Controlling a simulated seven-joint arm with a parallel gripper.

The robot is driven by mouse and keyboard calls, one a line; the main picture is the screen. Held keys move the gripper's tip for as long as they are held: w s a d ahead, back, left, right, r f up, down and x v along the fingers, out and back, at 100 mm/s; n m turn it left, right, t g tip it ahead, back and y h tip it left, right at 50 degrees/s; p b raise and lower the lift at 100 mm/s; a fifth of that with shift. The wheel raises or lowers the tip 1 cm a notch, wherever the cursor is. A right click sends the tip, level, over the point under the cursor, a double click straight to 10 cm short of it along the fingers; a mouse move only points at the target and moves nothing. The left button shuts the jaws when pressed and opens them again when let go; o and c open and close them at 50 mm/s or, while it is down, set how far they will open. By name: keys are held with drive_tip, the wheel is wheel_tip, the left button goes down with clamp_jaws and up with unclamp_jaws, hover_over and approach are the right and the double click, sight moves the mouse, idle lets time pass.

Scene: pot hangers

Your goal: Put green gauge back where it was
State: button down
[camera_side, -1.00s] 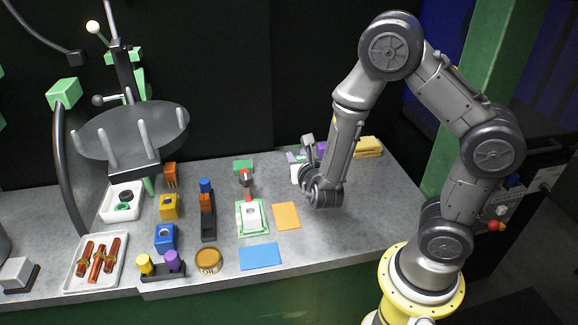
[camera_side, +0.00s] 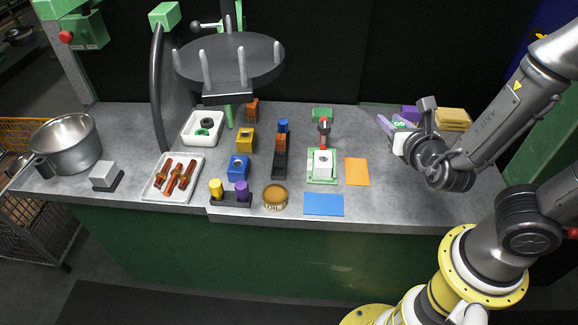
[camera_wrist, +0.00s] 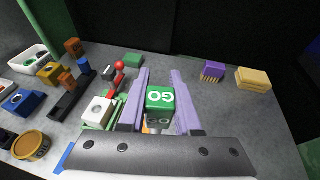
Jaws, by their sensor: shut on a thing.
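The green gauge (camera_wrist: 160,104) is a green block with white "GO" lettering. In the wrist view it sits between the two lilac fingers of my gripper (camera_wrist: 160,95), which is shut on it. In the side view my gripper (camera_side: 398,123) is at the right part of the bench, and the gauge (camera_side: 400,125) shows only as a small green patch with white marks. I cannot tell whether the gauge touches the bench. A white block (camera_side: 323,161) sits in a green clamp fixture with a red handle, left of my gripper.
An orange pad (camera_side: 357,171) and a blue pad (camera_side: 324,205) lie near the fixture. A purple brush (camera_wrist: 212,71) and yellow sponges (camera_wrist: 253,79) are behind right. Blue, yellow and orange blocks, a tin (camera_side: 275,197) and white trays stand left. A round rack (camera_side: 230,58) overhangs the left side.

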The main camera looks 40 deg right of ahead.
drive_tip(key=w+a+n+t+y, duration=0.1)
drive_tip(key=w+a+n+y, duration=0.3)
drive_tip(key=a, duration=0.3)
drive_tip(key=w+a+n+t+y, duration=0.2)
drive_tip(key=w+a+n+y, duration=0.15)
drive_tip(key=a, duration=0.35)
drive_tip(key=shift+m+y, duration=0.25)
drive_tip(key=w+a+f, duration=0.1)
drive_tip(key=w+f, duration=0.1)
drive_tip(key=w, duration=0.1)
drive_tip(key=w+a+f, duration=0.1)
drive_tip(key=w+f, duration=0.2)
drive_tip(key=w, duration=0.1)
drive_tip(key=w+a+f, duration=0.1)
drive_tip(key=w+f, duration=0.1)
drive_tip(key=w, duration=0.2)
drive_tip(key=shift+w+a+f, duration=0.1)
drive_tip(key=shift+w+f, duration=0.05)
drive_tip(key=shift+f, duration=0.15)
drive_tip(key=shift+w+a+f, duration=0.15)
drive_tip(key=shift+w+f, duration=0.45)
drive_tip(key=shift+f, duration=0.05)
drive_tip(key=shift+w+f, duration=0.1)
drive_tip(key=shift+f, duration=1.45)
drive_tip(key=shift+f, duration=0.2)
drive_tip(key=c, duration=0.9)
unclamp_jaws()
